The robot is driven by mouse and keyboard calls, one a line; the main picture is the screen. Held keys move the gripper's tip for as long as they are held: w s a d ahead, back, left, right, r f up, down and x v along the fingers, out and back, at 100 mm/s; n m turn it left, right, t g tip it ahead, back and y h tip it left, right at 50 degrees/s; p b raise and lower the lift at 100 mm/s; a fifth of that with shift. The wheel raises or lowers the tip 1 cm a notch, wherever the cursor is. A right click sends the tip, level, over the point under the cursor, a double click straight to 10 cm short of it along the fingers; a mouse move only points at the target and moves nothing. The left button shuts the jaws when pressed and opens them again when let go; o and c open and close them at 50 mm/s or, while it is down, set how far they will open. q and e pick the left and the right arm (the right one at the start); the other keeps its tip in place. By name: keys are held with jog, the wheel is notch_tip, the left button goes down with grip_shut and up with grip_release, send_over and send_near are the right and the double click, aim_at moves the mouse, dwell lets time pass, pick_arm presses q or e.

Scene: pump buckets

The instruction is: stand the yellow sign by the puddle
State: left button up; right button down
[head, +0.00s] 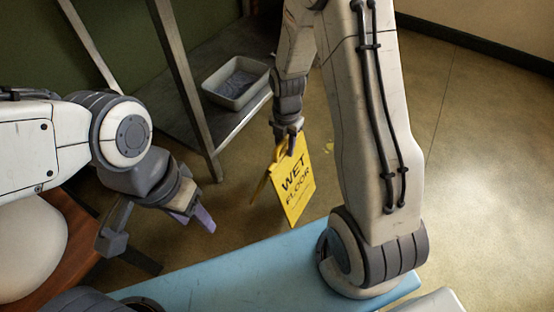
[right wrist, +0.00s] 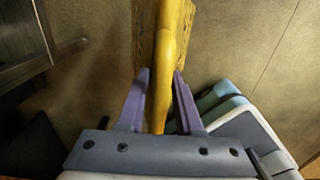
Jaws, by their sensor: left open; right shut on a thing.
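The yellow sign (head: 294,184), marked "WET FLOOR", hangs below my right gripper (head: 291,132) with its panels slightly spread. My right gripper is shut on its top, and the sign seems to be above the floor, though its lower edge's height is hard to judge. In the right wrist view the sign (right wrist: 172,50) runs up from between the two purple fingers of my right gripper (right wrist: 161,78). My left gripper (head: 192,217) is open and empty, to the left of the sign.
A metal shelf (head: 190,123) stands behind, with a white tray (head: 236,84) holding something grey on its lower level. Open brown floor (head: 470,150) lies to the right. A dark baseboard (head: 480,42) runs along the wall at the back right.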

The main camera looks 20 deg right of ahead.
jog(key=shift+w+a+f+b, duration=0.25)
jog(key=shift+w+a+f, duration=0.2)
jog(key=shift+w, duration=0.15)
jog(key=shift+w+a+f+b, duration=0.2)
jog(key=shift+w+a+f, duration=0.2)
jog(key=shift+w, duration=0.15)
notch_tip(320, 180, down, 4)
jog(key=b, duration=0.3)
pick_arm(q)
notch_tip(320, 180, down, 5)
jog(key=shift+r, duration=0.15)
pick_arm(e)
jog(key=c, duration=0.6)
grip_release()
jog(key=shift+o, duration=0.2)
